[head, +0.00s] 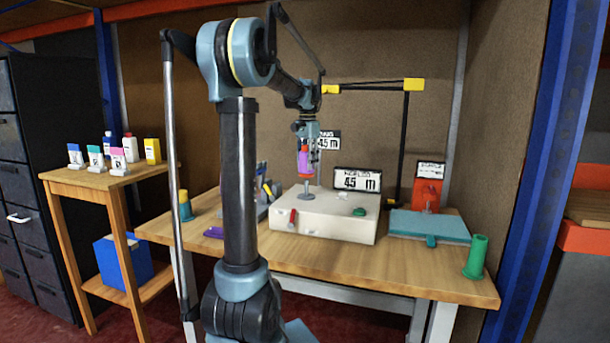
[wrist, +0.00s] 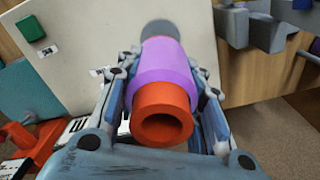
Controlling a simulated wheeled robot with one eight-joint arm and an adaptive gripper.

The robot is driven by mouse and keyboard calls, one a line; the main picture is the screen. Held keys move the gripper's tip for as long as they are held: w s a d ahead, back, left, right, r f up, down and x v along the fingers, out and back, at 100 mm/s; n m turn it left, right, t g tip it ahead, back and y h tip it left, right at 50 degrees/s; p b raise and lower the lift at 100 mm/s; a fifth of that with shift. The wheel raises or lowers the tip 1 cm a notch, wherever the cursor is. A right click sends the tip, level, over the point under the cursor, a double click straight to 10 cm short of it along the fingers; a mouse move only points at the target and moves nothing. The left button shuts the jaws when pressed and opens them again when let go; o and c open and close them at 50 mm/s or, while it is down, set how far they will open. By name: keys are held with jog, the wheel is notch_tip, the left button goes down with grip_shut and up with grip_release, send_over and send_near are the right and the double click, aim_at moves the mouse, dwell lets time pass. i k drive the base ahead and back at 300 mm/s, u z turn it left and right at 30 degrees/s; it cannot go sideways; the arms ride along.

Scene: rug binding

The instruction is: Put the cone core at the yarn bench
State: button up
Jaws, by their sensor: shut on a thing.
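My gripper (head: 304,150) is shut on a hollow orange-red core with a purple band, which I take for the cone core (head: 303,163). In the wrist view the core (wrist: 162,85) lies between the two fingers, its open orange end toward the camera. In the head view it is upright above the grey round post (head: 308,190) of a cream machine (head: 335,222). I cannot tell whether core and post touch. The machine stands on a wooden bench (head: 400,273), which I take for the yarn bench.
A green flanged spool (head: 476,257) stands at the bench's right front corner. A teal pad (head: 428,226) and an orange device (head: 427,192) are at the right. A display reading 45 m (head: 357,180) stands behind the machine. A small side table (head: 90,180) holds bottles and labelled samples.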

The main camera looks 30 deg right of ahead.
aim_at(302, 249)
jog(key=k, duration=1.5)
